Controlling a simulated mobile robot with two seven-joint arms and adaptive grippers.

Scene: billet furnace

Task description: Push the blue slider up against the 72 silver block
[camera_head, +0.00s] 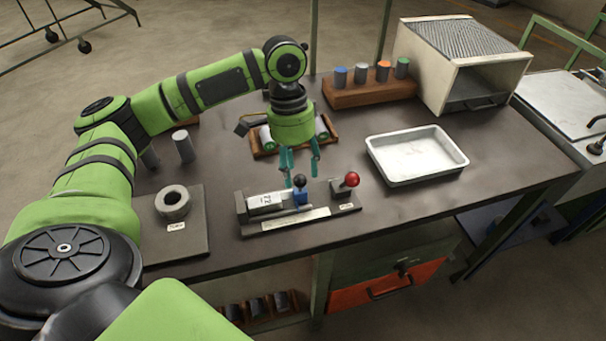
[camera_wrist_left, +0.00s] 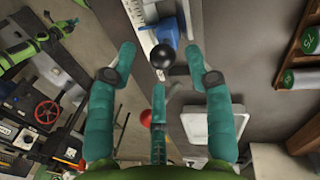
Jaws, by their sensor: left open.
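The silver block marked 72 (camera_head: 265,202) lies in a grey measuring fixture (camera_head: 330,213) near the table's front edge. The blue slider (camera_head: 301,197), topped by a black ball knob, stands on the same fixture just right of the block; I cannot tell whether they touch. My left gripper (camera_head: 301,172) is open, fingers pointing down, just above and behind the slider. In the left wrist view the blue slider (camera_wrist_left: 160,30) and its black knob (camera_wrist_left: 162,56) show between and beyond the spread teal fingers (camera_wrist_left: 162,75).
A red-knobbed lever (camera_head: 351,181) stands at the fixture's right end. A white tray (camera_head: 416,162) lies to the right. A wooden rack with several capped cylinders (camera_head: 368,92) and an open box (camera_head: 462,75) stand behind. A ring on a plate (camera_head: 173,202) sits left.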

